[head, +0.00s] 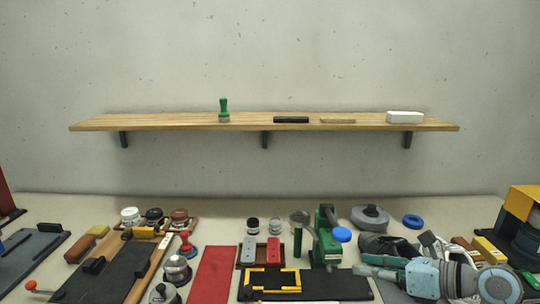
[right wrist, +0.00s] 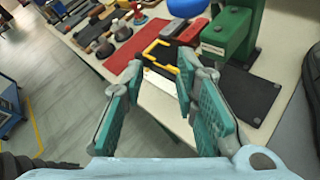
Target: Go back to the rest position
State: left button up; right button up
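My right gripper (head: 368,266) is low at the right of the head view, over the front part of the bench, to the right of the green machine (head: 326,245). In the right wrist view the teal fingers of this gripper (right wrist: 160,78) stand wide apart with nothing held between them. Past the fingertips are the bench edge, a black mat (right wrist: 245,92) and a yellow bracket (right wrist: 160,52). My left gripper does not show in either view.
A wooden wall shelf (head: 180,122) holds a green-handled stamp (head: 224,110), a black bar, a thin wooden piece and a white block (head: 404,117). The bench is crowded with brushes, jars, a red mat (head: 212,275) and tools. In the right wrist view open floor (right wrist: 50,95) lies left.

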jog(key=s+a+r+m+t+y, duration=0.2)
jog(key=a+r+m+t+y, duration=0.2)
jog(key=r+m+t, duration=0.25)
jog(key=d+r+m+t+h, duration=0.2)
jog(key=d+m+t+h, duration=0.35)
jog(key=m, duration=0.55)
jog(key=s+d+f+m+g+h, duration=0.2)
jog(key=d+f+m+h, duration=0.2)
jog(key=f+m+h, duration=0.4)
jog(key=s+d+f+m+g+h, duration=0.1)
jog(key=s+d+f+m+h, duration=0.2)
jog(key=d+f+m+h, duration=0.45)
jog(key=s+a+f+m+g+y, duration=0.2)
jog(key=s+a+f+m+g, duration=0.1)
jog(key=s+f+m+g, duration=0.55)
jog(key=s+a+f+g+y, duration=0.4)
jog(key=s+a+f+g, duration=0.25)
jog(key=s+f, duration=0.8)
jog(key=f, duration=0.8)
jog(key=s+f, duration=0.3)
jog(key=f, duration=0.6)
jog(key=s+d+f+g, duration=0.1)
jog(key=s+f, duration=1.1)
jog(key=s, duration=0.1)
jog(key=shift+d+g, duration=0.3)
jog(key=shift+g, duration=0.1)
